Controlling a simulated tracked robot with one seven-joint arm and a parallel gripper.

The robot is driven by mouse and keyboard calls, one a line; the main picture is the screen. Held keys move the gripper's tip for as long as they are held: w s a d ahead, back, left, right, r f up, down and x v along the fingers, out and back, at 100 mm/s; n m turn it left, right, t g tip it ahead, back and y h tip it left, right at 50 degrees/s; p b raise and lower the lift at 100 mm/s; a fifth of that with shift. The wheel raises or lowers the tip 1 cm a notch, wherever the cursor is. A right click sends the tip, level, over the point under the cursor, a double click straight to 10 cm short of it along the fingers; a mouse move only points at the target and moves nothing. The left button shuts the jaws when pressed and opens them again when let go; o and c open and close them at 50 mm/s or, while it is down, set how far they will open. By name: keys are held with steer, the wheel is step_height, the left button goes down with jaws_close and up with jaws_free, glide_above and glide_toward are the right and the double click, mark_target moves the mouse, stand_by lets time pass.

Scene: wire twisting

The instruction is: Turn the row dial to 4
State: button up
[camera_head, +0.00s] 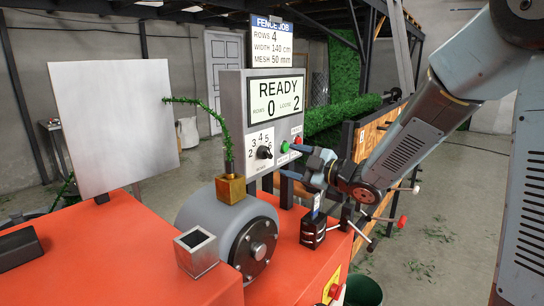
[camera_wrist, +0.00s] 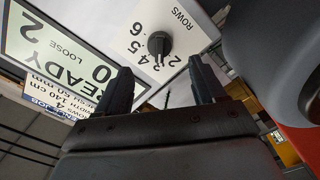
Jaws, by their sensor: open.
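The row dial (camera_head: 264,152) is a black knob on a white plate on the front of the grey control panel (camera_head: 233,125), with the numbers 2 to 6 around it. In the wrist view the dial (camera_wrist: 159,45) shows beyond the fingertips, under the word ROWS. My gripper (camera_head: 284,160) is open and empty, to the right of the dial in the head view, fingers pointing toward the panel. In the wrist view my gripper (camera_wrist: 159,68) has its two dark fingers apart, with the dial between and beyond their tips, apparently not touching.
The display (camera_head: 278,97) reads READY, rows 0, loose 2. The job card (camera_head: 275,43) above lists rows 4. A green button (camera_head: 285,147) and a red button (camera_head: 297,139) sit close right of the dial. A grey motor drum (camera_head: 230,225) and small black block (camera_head: 313,233) stand below.

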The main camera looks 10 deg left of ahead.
mark_target(270, 155)
steer(key=x, duration=0.7)
steer(key=shift+w+a, duration=0.25)
steer(key=shift+a, duration=0.05)
steer(key=c, duration=1.1)
steer(key=shift+o, duration=0.2)
steer(key=shift+m, duration=0.3)
steer(key=m, duration=0.3)
steer(key=shift+s, duration=0.1)
steer(key=shift+a+m, duration=0.1)
steer(key=shift+m, duration=1.9)
